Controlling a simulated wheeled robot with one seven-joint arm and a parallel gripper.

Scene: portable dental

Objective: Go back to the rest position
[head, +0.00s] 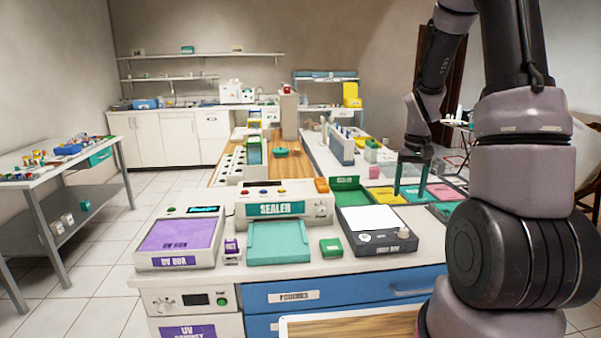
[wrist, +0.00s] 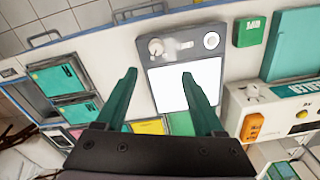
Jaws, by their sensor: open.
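My gripper (head: 412,181) hangs over the right part of the counter, its two teal fingers pointing down. In the wrist view, my gripper (wrist: 160,95) is open, with the fingers wide apart and nothing held between them. Below and beyond the fingers lies a dark device with a white lit panel (wrist: 182,88) and a knob. The same device (head: 400,243) is at the front right of the counter in the head view. My arm fills the right side of the head view.
The sealer (head: 270,209), a teal tray (head: 279,243), a small green block (head: 331,248) and the purple UV box (head: 180,236) stand on the counter. Coloured trays (head: 386,195) lie near my fingers. A side table (head: 60,172) stands left, with open floor between.

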